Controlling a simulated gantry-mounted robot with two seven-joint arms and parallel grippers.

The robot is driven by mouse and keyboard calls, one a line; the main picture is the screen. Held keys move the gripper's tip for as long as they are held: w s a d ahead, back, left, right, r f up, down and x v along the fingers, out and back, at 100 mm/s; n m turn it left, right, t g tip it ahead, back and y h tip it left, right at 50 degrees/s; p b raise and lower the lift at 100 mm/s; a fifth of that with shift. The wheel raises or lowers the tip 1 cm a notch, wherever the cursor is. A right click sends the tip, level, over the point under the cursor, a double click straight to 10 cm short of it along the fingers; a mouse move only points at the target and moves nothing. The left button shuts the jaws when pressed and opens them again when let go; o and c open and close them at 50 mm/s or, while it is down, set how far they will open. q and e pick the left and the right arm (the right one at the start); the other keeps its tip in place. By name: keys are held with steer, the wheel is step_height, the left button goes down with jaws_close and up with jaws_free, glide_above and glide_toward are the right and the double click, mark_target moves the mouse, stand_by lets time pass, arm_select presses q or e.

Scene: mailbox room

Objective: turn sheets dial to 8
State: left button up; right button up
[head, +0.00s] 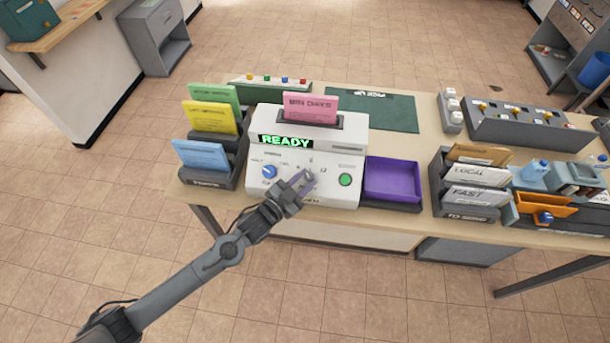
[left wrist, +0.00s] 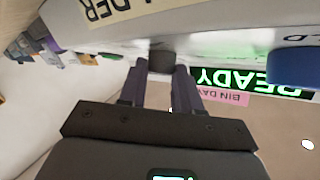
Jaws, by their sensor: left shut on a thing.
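The white machine (head: 263,190) stands on the table with a green READY display (head: 286,141). My left gripper (head: 305,182) is at the middle of its front panel, between a blue knob (head: 269,171) and a green button (head: 345,180). In the left wrist view the gripper's fingers (left wrist: 160,75) are closed on a dark grey dial (left wrist: 161,61), one on each side. I take it for the sheets dial; its label is too small to read, and its pointer setting cannot be told. My right gripper is not in view.
A pink card (head: 310,106) stands in the machine's top slot. Left is a dark rack (head: 228,174) with green, yellow and blue cards. Right is a purple tray (head: 392,180), then a sorter (head: 463,211) with envelopes. Floor in front of the table is clear.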

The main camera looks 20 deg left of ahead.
arm_select(q)
steer(key=m+g+h, duration=0.1)
steer(key=m+g+h+p, duration=0.1)
steer(key=m, duration=0.1)
steer(key=m+g+h+p, duration=0.1)
steer(key=shift+w+a+r, duration=0.2)
steer(key=shift+a+r, duration=0.15)
steer(key=shift+a, duration=0.05)
steer(key=m+g+h, duration=0.1)
steer(key=m, duration=0.1)
steer(key=shift+w+m+g+p, duration=0.1)
steer(key=shift+m+g+p, duration=0.25)
steer(key=shift+m+g, duration=0.05)
steer(key=shift+m+g+h, duration=0.4)
steer(key=shift+m+g, duration=0.3)
steer(key=o, duration=1.1)
steer(key=shift+c, duration=0.2)
